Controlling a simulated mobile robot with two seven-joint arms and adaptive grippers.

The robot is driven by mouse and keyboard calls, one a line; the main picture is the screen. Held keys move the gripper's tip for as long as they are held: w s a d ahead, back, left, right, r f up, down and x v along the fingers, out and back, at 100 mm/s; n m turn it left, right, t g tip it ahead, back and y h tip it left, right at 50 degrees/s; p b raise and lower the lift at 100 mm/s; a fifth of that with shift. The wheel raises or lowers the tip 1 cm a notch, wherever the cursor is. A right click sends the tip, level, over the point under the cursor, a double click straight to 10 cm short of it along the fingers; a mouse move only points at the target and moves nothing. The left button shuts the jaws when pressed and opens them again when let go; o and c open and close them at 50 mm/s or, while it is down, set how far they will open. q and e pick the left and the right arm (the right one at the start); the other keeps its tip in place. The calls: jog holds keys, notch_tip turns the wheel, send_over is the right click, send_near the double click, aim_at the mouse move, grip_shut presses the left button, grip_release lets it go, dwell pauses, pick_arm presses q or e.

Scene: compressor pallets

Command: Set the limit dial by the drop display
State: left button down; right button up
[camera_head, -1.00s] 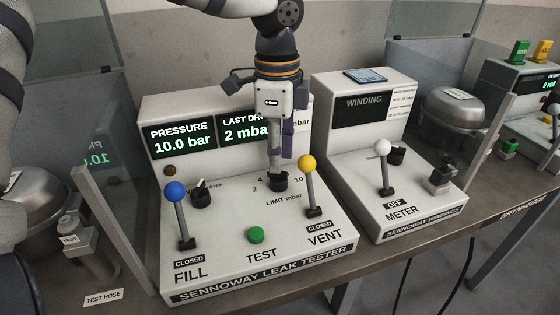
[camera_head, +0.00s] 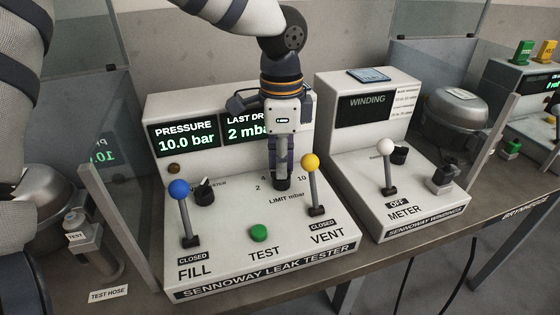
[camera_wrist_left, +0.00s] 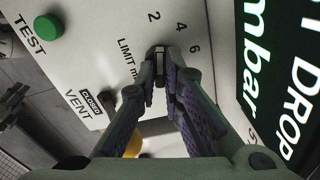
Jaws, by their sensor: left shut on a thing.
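The limit dial (camera_head: 281,185) is a black knob on the leak tester's (camera_head: 215,262) sloped face, above the words LIMIT mbar, with 2, 4 and 10 readable around it in the head view. My left gripper (camera_head: 282,176) comes down from above and is shut on the dial. In the left wrist view the fingertips (camera_wrist_left: 160,70) are around the dial (camera_wrist_left: 158,52), near the marks 2, 4 and 6. Its pointer is hidden. The drop display (camera_head: 240,130) reads 2 mba, its right part hidden behind my gripper. My right gripper is not in view.
The yellow VENT lever (camera_head: 311,163) stands close to the right of my gripper. The blue FILL lever (camera_head: 180,190), a black knob (camera_head: 204,193) and the green TEST button (camera_head: 259,233) are to the left. The pressure display (camera_head: 184,139) reads 10.0 bar. The winding tester (camera_head: 425,185) stands right.

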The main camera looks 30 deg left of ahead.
pick_arm(q)
jog(key=shift+n, duration=0.7)
jog(key=c, duration=1.7)
grip_release()
notch_tip(320, 180, up, 12)
